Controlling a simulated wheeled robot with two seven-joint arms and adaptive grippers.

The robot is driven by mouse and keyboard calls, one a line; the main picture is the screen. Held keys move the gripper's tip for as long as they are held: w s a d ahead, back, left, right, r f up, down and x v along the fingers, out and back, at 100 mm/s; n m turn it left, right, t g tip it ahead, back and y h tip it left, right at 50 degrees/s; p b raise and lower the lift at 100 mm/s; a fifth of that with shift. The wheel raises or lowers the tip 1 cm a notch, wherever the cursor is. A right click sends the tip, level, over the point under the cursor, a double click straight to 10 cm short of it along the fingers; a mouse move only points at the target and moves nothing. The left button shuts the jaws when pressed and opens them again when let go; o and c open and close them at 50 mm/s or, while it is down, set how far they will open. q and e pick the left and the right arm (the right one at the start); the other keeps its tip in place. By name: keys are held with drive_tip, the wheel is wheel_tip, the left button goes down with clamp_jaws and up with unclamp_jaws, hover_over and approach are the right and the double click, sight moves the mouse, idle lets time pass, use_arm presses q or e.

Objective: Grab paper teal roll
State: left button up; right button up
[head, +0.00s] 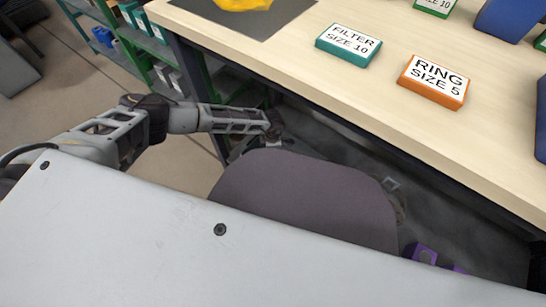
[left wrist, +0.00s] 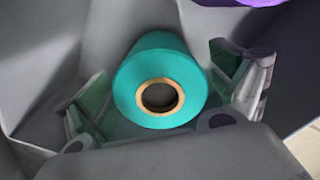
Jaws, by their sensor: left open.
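The teal paper roll (left wrist: 150,62) lies in the left wrist view with its cardboard core end facing the camera. It sits on a grey surface. My left gripper (left wrist: 163,95) is open, with one finger on each side of the roll. Clear gaps show between the fingers and the roll, so it is not clamped. In the head view my left arm reaches in from the left, and its gripper (head: 272,140) is low beside the table's underside. The roll cannot be made out in the head view. My right gripper is in neither view.
A wooden table (head: 300,75) carries a teal FILTER box (head: 348,46) and an orange RING box (head: 434,82). Green shelving (head: 150,42) stands at the upper left. Purple boxes (head: 423,254) lie low under the table. A purple object (left wrist: 262,3) is near the roll.

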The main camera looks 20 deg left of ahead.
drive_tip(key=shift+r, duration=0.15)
use_arm(q)
drive_tip(key=c, duration=1.2)
drive_tip(key=shift+c, duration=0.6)
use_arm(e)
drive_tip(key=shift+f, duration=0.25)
use_arm(q)
drive_tip(key=shift+r, duration=0.15)
drive_tip(key=shift+r+p, duration=0.7)
drive_tip(key=shift+r, duration=0.35)
drive_tip(key=shift+r+p, duration=1.8)
drive_tip(key=shift+r, duration=2.05)
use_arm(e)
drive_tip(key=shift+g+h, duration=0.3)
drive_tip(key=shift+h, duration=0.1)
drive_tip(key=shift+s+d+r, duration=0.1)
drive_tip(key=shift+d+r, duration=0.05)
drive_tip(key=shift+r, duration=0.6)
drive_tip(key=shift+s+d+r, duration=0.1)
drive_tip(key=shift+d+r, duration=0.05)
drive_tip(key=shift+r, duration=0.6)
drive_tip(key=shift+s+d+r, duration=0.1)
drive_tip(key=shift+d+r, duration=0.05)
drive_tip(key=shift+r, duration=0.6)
